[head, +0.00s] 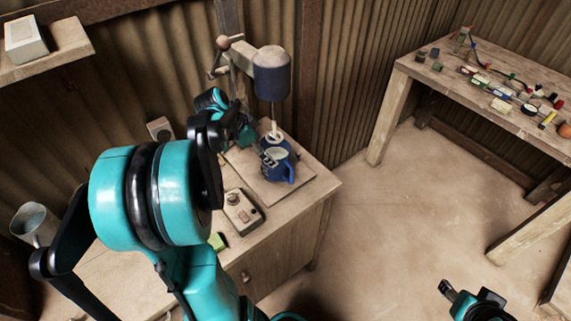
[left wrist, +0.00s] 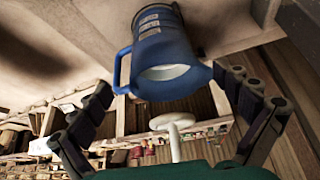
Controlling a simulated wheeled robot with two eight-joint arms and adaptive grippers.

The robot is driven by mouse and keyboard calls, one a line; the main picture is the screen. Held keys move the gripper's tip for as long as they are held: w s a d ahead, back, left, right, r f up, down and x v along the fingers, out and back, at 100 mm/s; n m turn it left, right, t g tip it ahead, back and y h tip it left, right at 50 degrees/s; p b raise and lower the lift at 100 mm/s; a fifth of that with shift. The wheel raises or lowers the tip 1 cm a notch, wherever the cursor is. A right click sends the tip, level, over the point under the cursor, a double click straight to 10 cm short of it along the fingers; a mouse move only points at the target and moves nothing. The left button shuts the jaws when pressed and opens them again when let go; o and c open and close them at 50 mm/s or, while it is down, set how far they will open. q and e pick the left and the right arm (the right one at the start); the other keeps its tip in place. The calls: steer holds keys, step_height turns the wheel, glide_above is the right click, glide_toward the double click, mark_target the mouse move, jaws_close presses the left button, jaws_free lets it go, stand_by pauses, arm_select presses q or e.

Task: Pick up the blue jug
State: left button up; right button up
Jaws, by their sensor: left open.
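The blue jug (head: 283,170) stands upright on the bed of the tile press, below the press head. It has a pale inside, a side handle and a pale label. In the left wrist view the jug (left wrist: 168,48) shows large, its mouth facing the camera and its handle to the left. My left gripper (head: 250,140) is beside the jug in the head view. In the left wrist view its fingers (left wrist: 165,88) are spread wide, with the jug ahead of them and not gripped. My right gripper (head: 449,290) is at the bottom right, far from the jug; its opening is unclear.
The press head (head: 272,75) hangs above the jug, and its white ram shows in the left wrist view (left wrist: 175,124). A control box (head: 243,211) sits in front on the bench. A metal bucket (head: 34,223) is at the left. A cluttered table (head: 430,72) stands at the right.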

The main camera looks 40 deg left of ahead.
mark_target(273, 155)
arm_select(q)
steer(key=b+x, duration=0.2)
steer(key=x, duration=0.3)
steer(key=shift+w+a+f+b, duration=0.15)
steer(key=shift+w+b, duration=0.15)
steer(key=c, duration=1.7)
